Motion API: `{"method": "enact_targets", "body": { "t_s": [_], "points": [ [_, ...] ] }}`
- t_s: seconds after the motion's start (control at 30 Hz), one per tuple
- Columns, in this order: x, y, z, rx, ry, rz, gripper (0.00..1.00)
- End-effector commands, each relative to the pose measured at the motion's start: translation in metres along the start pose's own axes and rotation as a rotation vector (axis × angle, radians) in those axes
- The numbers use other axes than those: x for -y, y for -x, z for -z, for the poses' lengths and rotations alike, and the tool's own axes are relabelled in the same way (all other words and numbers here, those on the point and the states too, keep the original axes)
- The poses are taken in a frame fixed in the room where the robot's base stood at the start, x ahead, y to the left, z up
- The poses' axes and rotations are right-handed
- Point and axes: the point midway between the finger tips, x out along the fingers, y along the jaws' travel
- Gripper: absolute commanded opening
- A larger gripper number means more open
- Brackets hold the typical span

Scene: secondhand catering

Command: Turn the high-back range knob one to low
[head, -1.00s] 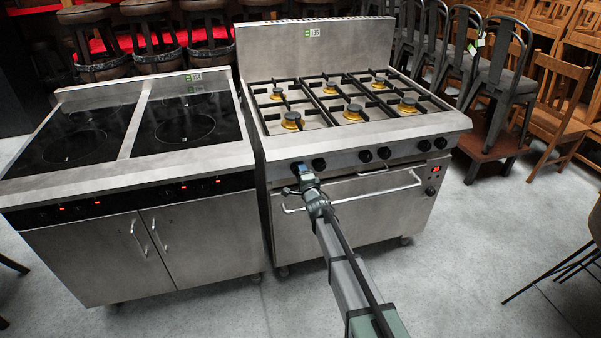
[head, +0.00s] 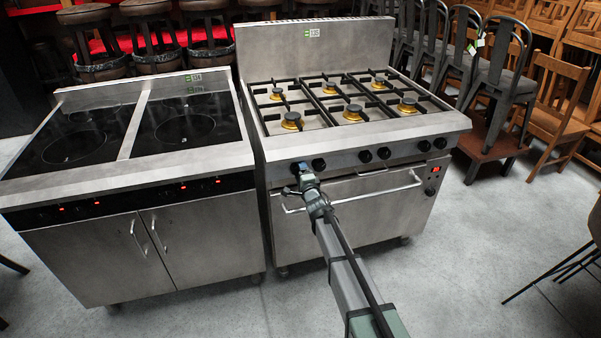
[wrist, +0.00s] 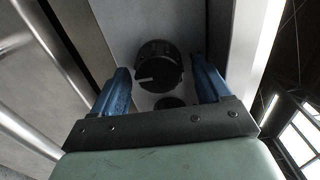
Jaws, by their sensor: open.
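The high-back range (head: 315,52) is the steel cooker at the right with six brass burners and a tall back panel. Its front panel carries a row of black knobs. My gripper (head: 303,176) is at the left end of this row, largely covering the leftmost knob (head: 296,166). In the wrist view my gripper (wrist: 160,66) is open, with one blue finger on each side of a black knob (wrist: 158,72) that has a white pointer line. I cannot tell whether the fingers touch it. A second dark round part (wrist: 170,102) shows behind the gripper's front edge.
The second knob (head: 319,164) sits just right of my gripper. The oven door handle (head: 370,193) runs below the knobs. An induction range (head: 130,165) stands close at the left. Stacked chairs (head: 495,65) are at the right. The floor in front is clear.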

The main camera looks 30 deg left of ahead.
Motion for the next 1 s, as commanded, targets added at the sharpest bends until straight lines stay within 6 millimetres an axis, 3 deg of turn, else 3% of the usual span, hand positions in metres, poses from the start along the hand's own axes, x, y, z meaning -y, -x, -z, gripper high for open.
{"method": "enact_targets", "body": {
  "t_s": [0.27,0.8,1.0],
  "points": [
    [0.000,0.022,0.000,0.000,0.000,-0.001,0.77],
    [0.001,0.120,0.000,-0.001,0.000,0.000,0.77],
    [0.000,0.137,0.000,0.000,-0.001,0.001,0.77]
  ]
}}
